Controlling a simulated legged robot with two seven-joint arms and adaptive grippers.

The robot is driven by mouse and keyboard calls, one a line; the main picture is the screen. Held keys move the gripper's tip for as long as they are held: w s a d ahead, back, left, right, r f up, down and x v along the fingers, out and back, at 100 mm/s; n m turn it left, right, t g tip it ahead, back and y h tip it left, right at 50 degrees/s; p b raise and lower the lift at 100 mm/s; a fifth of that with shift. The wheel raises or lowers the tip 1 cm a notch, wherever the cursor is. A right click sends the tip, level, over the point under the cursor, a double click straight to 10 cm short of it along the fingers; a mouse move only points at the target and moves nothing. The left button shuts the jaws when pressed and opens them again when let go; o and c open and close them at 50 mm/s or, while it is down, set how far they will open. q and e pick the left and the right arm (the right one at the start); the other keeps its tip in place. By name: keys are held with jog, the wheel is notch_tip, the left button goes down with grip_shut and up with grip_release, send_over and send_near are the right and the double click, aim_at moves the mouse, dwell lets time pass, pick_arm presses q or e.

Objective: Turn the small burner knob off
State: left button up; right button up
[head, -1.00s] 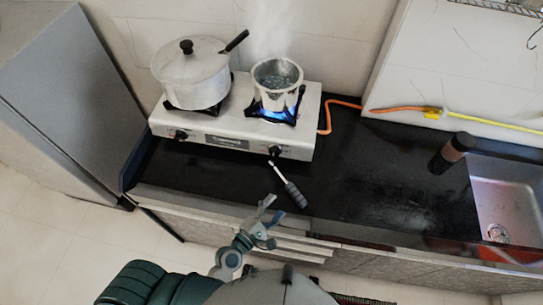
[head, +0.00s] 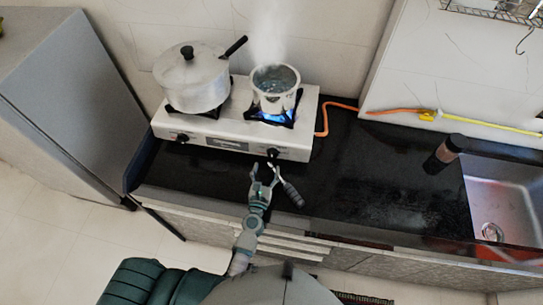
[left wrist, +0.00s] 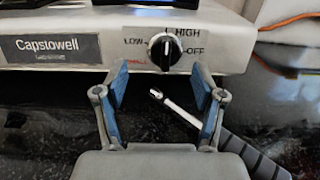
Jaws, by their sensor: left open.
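The gas stove (head: 228,128) stands on the black counter. Its right knob (head: 273,153) is on the front panel, below the lit right burner (head: 270,117). In the left wrist view this black knob (left wrist: 163,50) has a white mark standing about upright, with LOW to its left and HIGH and OFF to its right. My left gripper (head: 264,169) is open and empty, just in front of the knob. In the left wrist view its two blue-padded fingers (left wrist: 160,88) stand apart, one on each side below the knob, not touching it. My right gripper is not in view.
A steaming metal pot (head: 275,88) sits over the blue flame. A lidded pot (head: 192,82) is on the left burner. A lighter-like tool (head: 290,190) lies right beside my left gripper. An orange hose (head: 340,106) runs right; a dark cylinder (head: 444,152) is by the sink.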

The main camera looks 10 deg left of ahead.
aim_at(271, 157)
pick_arm(q)
jog(key=w, duration=0.4)
jog(key=shift+a, duration=0.1)
jog(key=shift+w+d, duration=0.2)
jog(key=shift+w, duration=0.1)
jog(key=shift+w+d, duration=0.35)
jog(key=shift+d, duration=0.4)
jog(key=shift+a, duration=0.1)
jog(key=c, duration=0.7)
jog(key=shift+a, duration=0.2)
jog(key=c, duration=0.4)
jog(key=shift+a, duration=0.35)
jog(key=shift+d, duration=0.15)
